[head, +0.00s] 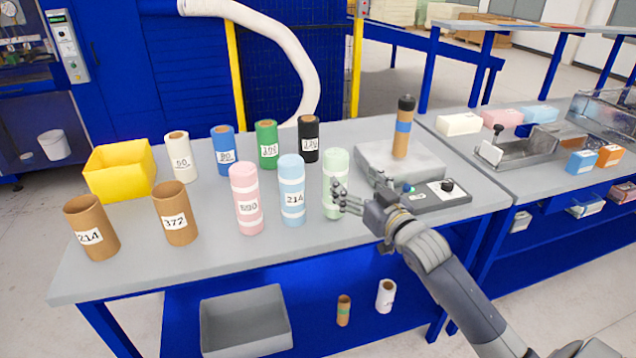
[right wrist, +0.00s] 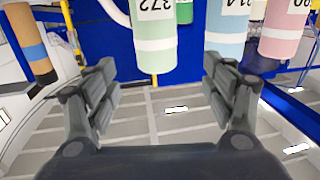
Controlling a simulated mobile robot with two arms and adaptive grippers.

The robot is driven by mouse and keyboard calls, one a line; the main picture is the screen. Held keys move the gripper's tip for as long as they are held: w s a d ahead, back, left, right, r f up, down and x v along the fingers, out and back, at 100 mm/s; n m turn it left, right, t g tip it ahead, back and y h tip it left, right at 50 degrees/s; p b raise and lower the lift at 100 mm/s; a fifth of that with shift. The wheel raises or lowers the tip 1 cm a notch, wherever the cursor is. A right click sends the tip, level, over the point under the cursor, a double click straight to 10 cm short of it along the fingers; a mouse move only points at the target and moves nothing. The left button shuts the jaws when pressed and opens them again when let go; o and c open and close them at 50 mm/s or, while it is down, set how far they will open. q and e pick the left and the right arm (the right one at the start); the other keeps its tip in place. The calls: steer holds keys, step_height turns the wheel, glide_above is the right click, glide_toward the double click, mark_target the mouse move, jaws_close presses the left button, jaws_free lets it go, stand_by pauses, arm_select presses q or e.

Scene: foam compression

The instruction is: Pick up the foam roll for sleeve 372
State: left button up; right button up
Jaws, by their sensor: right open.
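The pale green foam roll (head: 336,168) stands upright on the table, right of the light blue roll (head: 291,190) and the pink roll (head: 246,198). In the right wrist view the green roll (right wrist: 153,40) carries the label 372, upside down. The brown sleeve 372 (head: 177,222) stands at the left front, beside brown sleeve 214 (head: 92,228). My right gripper (head: 345,198) is open and empty at the green roll's right side; its fingers overlap the roll's lower part in the head view. In the wrist view the roll lies ahead between the fingers, apparently ungripped. My left gripper is out of view.
White, blue, green and black labelled rolls stand behind, with the black one (head: 308,139) nearest the green foam roll. A yellow bin (head: 120,172) is at left. A grey block (head: 372,156) with a brown post and a control box (head: 436,196) stand at right.

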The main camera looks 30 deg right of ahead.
mark_target(342, 166)
steer(key=w, duration=0.4)
steer(key=shift+w+d+r+p, duration=0.25)
steer(key=shift+d+r+p, duration=0.05)
steer(key=shift+d+p, duration=0.1)
steer(key=shift+w+f, duration=0.1)
steer(key=shift+w, duration=0.5)
steer(key=shift+w+d+p, duration=0.15)
steer(key=shift+w+p, duration=0.25)
steer(key=shift+w, duration=0.2)
steer(key=shift+w+d+f+p, duration=0.15)
steer(key=shift+w+p, duration=0.1)
steer(key=shift+w, duration=0.75)
steer(key=shift+w+f+p, duration=0.15)
steer(key=shift+w+p, duration=0.05)
steer(key=shift+w, duration=0.75)
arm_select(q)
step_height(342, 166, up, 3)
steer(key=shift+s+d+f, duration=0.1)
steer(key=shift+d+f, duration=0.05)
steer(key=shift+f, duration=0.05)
arm_select(e)
steer(key=c, duration=1.3)
steer(key=shift+r, duration=0.1)
